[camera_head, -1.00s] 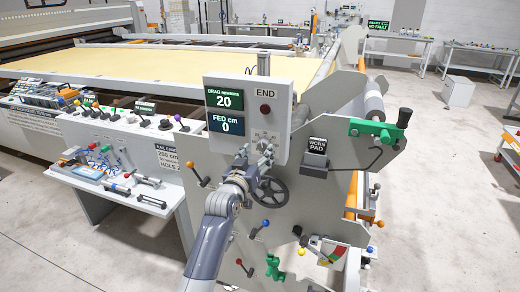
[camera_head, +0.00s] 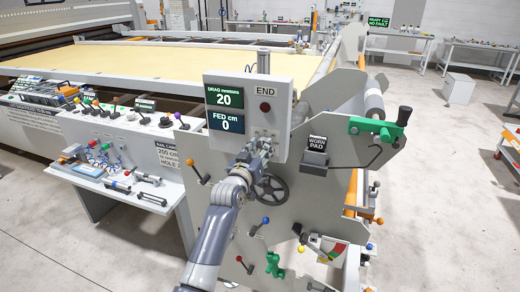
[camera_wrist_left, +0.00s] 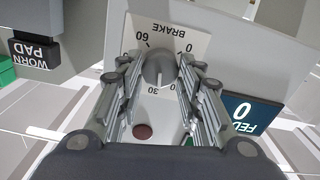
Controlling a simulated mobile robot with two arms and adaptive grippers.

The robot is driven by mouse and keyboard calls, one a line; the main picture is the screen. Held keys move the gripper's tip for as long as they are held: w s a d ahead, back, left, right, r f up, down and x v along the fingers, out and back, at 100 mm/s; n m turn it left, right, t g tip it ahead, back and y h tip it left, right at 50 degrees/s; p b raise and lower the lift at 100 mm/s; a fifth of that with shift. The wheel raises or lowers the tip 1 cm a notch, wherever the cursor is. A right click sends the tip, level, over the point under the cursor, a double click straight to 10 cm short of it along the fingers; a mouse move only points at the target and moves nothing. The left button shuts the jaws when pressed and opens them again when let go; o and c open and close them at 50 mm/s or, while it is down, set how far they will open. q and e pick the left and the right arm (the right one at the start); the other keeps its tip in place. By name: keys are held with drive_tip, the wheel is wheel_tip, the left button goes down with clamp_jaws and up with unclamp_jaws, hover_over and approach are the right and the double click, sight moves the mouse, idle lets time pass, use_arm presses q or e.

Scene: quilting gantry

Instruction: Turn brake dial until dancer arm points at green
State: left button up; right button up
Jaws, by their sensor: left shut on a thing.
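The brake dial (camera_wrist_left: 158,72) is a grey knob on a white scale plate marked BRAKE, with 0, 30 and 60 visible. My left gripper (camera_head: 263,142) reaches up to the lower part of the control box (camera_head: 283,88). In the left wrist view its two fingers are closed on either side of the dial. In the head view the gripper mostly hides the dial. A coloured gauge (camera_head: 326,249) with red, yellow and green shows low on the side plate. I cannot tell clearly where a dancer arm points. My right gripper is out of view.
The box displays read DRAG newtons 20 (camera_head: 226,97) and FED cm 0 (camera_head: 226,123). A black handwheel (camera_head: 271,189) sits just below my gripper.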

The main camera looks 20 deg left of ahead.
use_arm(q)
drive_tip(key=shift+m, duration=0.4)
drive_tip(key=shift+m+p, duration=0.4)
drive_tip(key=shift+m, duration=0.8)
drive_tip(key=shift+m+p, duration=0.3)
drive_tip(key=shift+m, duration=1.5)
drive_tip(key=o, duration=1.1)
drive_tip(key=shift+c, duration=0.2)
